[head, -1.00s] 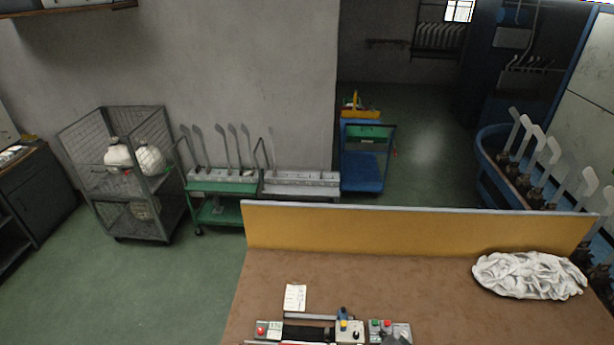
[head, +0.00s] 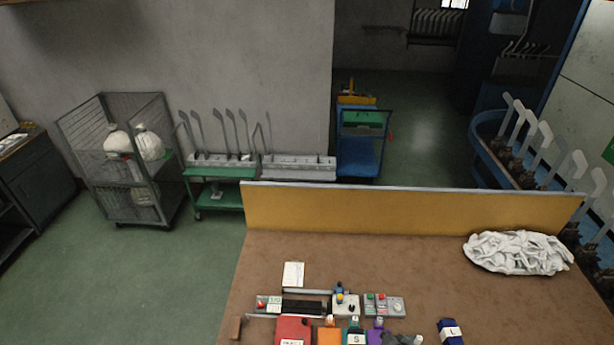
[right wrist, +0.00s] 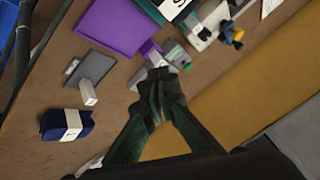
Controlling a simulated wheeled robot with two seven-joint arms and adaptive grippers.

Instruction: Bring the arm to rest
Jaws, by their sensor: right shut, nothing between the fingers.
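My right gripper (right wrist: 160,84) is shut with nothing between its fingers. In the right wrist view its dark fingertips meet over the brown table (right wrist: 120,112), close to a small purple-and-grey item (right wrist: 152,52); I cannot tell whether they touch. In the head view a dark grey part, apparently this gripper (head: 398,340), shows at the bottom edge, right of the purple bin (head: 376,336). The purple bin also fills the upper left of the wrist view (right wrist: 112,28). My left gripper is in neither view now.
A dark blue bundle with a white "L" band (head: 451,332) lies at the table's front. A control panel (head: 345,304), red bin (head: 293,330) and orange bin (head: 329,337) stand left of it. A white cloth heap (head: 517,252) lies at right. A yellow partition (head: 400,213) closes the back.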

